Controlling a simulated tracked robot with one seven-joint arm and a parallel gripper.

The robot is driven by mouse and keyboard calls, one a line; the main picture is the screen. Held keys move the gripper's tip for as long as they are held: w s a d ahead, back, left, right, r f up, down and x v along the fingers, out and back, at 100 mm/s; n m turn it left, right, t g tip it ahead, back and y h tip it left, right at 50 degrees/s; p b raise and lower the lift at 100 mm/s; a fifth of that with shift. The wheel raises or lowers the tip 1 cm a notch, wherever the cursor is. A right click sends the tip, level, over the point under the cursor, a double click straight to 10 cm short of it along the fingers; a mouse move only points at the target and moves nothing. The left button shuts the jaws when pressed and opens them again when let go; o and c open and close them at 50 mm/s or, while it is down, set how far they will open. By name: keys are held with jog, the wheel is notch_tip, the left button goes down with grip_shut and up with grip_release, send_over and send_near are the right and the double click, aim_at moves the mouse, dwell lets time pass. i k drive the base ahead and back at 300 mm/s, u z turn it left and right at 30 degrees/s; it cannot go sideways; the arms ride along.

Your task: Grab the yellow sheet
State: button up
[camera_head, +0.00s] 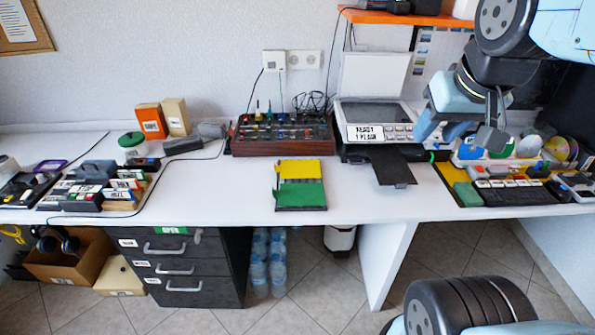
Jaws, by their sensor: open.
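A yellow sheet (302,168) lies flat on the white desk, at the back half of a dark tray (300,208). A green sheet (302,194) covers the front half of the same tray. Another yellow surface (447,183) shows at the right, partly hidden by a green block and a keypad. My gripper (458,135) hangs at the upper right, open, in front of the printer's right side. It is well to the right of the yellow sheet and apart from it. No object shows between its fingers.
A printer (380,132) with a raised lid and protruding black tray (388,168) stands right of the sheets. A tool box (283,134) stands behind them. Card racks (105,187) stand at left. The desk (222,185) is clear left of the sheets. Discs (557,148) stand at far right.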

aim_at(288, 169)
jog(key=k, duration=0.65)
jog(key=u, duration=0.5)
jog(key=i, duration=1.35)
jog(key=z, duration=0.45)
